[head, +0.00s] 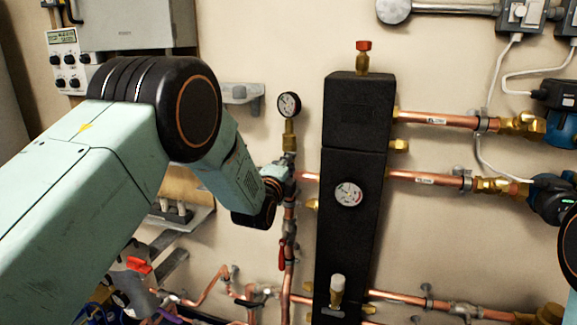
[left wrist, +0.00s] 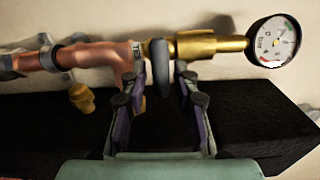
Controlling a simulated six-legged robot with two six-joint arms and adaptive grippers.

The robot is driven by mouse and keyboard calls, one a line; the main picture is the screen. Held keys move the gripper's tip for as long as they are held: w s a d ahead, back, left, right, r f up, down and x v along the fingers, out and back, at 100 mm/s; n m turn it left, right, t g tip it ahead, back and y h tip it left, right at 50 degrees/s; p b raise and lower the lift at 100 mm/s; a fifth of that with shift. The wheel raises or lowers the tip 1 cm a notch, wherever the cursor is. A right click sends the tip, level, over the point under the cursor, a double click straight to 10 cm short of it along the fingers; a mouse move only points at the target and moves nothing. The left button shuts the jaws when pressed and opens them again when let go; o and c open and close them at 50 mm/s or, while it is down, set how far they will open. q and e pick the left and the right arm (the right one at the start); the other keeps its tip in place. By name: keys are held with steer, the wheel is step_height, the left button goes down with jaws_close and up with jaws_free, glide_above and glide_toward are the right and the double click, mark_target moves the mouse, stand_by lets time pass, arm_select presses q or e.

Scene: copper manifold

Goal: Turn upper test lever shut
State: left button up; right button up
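A grey lever (left wrist: 159,62) sits on the brass fitting (left wrist: 208,44) between the copper pipe and the pressure gauge, seen in the left wrist view. My left gripper (left wrist: 158,88) is open, with one finger on each side of the lever and gaps showing between. In the head view my left gripper (head: 284,175) is at the vertical pipe below the gauge (head: 289,105), and the lever is hidden there by the gripper and wrist. A second lever, red (head: 282,254), hangs lower on the same pipe. My right gripper is out of view.
A black insulated manifold block (head: 350,225) stands just right of the pipe, with a dial (head: 348,194) on its front. Copper pipes (head: 435,119) run right to blue pumps (head: 562,105). A small grey bracket (head: 241,94) is on the wall left of the gauge.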

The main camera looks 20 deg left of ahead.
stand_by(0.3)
arm_select(q)
steer(key=s, duration=1.2)
steer(key=shift+a, duration=0.2)
